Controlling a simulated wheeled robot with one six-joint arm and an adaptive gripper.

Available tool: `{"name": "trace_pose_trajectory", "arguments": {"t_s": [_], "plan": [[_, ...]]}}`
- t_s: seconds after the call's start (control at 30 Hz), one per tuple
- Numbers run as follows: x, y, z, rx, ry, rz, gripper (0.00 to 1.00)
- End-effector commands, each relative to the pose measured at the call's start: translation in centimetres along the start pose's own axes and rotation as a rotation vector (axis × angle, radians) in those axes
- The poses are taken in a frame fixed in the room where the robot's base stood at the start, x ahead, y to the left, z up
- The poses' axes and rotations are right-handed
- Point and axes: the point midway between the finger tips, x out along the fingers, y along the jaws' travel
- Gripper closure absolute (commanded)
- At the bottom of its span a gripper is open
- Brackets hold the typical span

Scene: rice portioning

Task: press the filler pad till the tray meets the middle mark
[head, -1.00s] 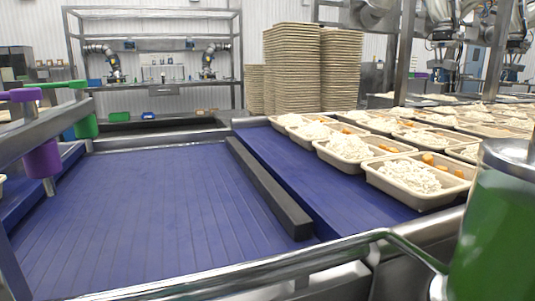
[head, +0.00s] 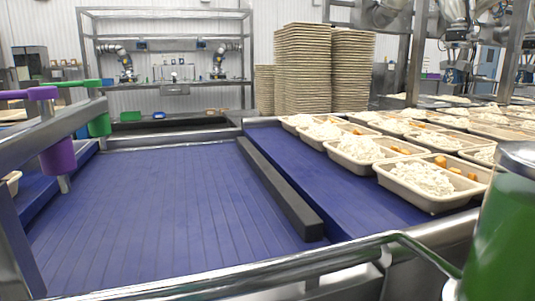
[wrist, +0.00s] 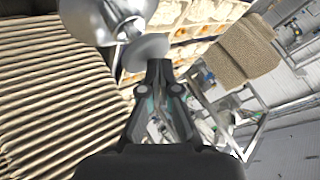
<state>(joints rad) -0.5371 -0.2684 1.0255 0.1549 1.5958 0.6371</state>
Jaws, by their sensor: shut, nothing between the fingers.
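My gripper (wrist: 160,92) shows in the wrist view only, with its dark fingers together and nothing between them. A round grey disc (wrist: 146,49), which may be the filler pad, lies just beyond the fingertips; I cannot tell whether they touch. A shiny metal vessel (wrist: 103,20) is beside it at the top. In the head view the nearest tray (head: 432,190), beige with rice and orange pieces, stands on the right-hand strip of the blue belt (head: 340,185), with more filled trays behind it. I cannot make out the middle mark.
Tall stacks of empty trays (head: 302,70) stand at the back. A black divider bar (head: 280,188) runs along the belt, and the wide left lane (head: 150,210) is empty. A metal rail (head: 240,275) crosses the front. A green cylinder (head: 505,235) stands at the right.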

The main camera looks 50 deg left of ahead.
Motion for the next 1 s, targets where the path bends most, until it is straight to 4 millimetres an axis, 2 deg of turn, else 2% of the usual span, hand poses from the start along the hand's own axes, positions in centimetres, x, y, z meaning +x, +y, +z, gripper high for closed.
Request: {"name": "trace_pose_trajectory", "arguments": {"t_s": [0.23, 1.0], "plan": [[0.63, 0.46, 0.40, 0.000, -0.001, 0.001, 1.00], [0.95, 0.65, 0.59, 0.000, -0.003, 0.002, 1.00]]}}
